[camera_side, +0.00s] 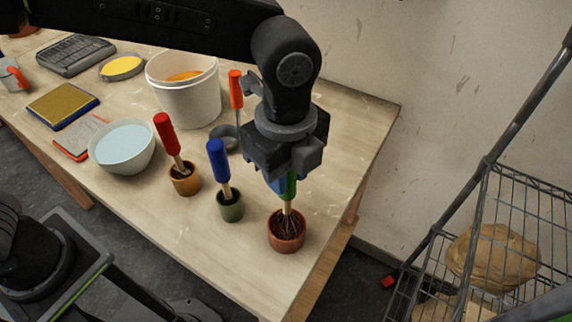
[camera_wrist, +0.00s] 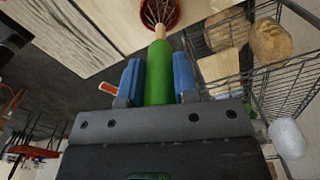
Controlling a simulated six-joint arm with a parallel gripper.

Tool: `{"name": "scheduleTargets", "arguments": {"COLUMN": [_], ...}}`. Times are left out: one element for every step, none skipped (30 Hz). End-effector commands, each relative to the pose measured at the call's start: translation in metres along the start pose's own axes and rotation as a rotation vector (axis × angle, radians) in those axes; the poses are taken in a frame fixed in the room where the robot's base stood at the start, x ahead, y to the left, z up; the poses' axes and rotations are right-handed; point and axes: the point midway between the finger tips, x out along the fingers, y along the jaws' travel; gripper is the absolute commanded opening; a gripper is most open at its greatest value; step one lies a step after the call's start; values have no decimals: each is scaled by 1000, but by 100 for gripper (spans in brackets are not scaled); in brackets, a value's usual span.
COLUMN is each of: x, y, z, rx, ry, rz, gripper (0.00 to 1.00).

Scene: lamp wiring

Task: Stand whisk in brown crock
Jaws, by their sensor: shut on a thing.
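The whisk (camera_side: 287,213) has a green handle, a pale wooden neck and wire loops. It stands nearly upright with its wires at the mouth of the reddish-brown crock (camera_side: 287,244), apparently inside the rim. How deep the wires reach is hard to tell. My gripper (camera_side: 283,184) is directly above the crock and shut on the green handle. In the wrist view, blue fingers press both sides of the whisk's handle (camera_wrist: 160,78), and the crock (camera_wrist: 174,14) shows at the top edge, around the wires.
A green crock (camera_side: 231,207) with a blue-handled tool and an orange-brown crock (camera_side: 185,181) with a red-handled tool stand to the left. A white bucket (camera_side: 188,104) and bowl (camera_side: 122,147) are behind. The table's right edge is close; a wire rack (camera_side: 500,240) stands beyond.

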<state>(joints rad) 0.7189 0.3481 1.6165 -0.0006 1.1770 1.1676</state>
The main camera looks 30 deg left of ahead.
Motion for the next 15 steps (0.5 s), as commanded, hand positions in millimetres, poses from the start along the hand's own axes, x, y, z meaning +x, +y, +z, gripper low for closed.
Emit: {"name": "scheduleTargets", "arguments": {"x": [1, 2, 2, 3, 4, 4, 5, 5, 5, 5, 5, 5, 5, 5, 5], "y": [0, 0, 0, 0, 0, 0, 0, 0, 0, 0, 0, 0, 0, 0, 0], "z": [0, 0, 0, 0, 0, 0, 0, 0, 0, 0, 0, 0, 0, 0, 0], "rx": [0, 0, 0, 0, 0, 0, 0, 0, 0, 0, 0, 0, 0, 0, 0], "ry": [0, 0, 0, 0, 0, 0, 0, 0, 1, 1, 1, 1, 0, 0, 0], "rz": [0, 0, 0, 0, 0, 0, 0, -1, -1, -1, -1, -1, -1, -1, -1], "gripper": [0, 0, 0, 0, 0, 0, 0, 0, 30, 33, 36, 39, 42, 45, 49]}}
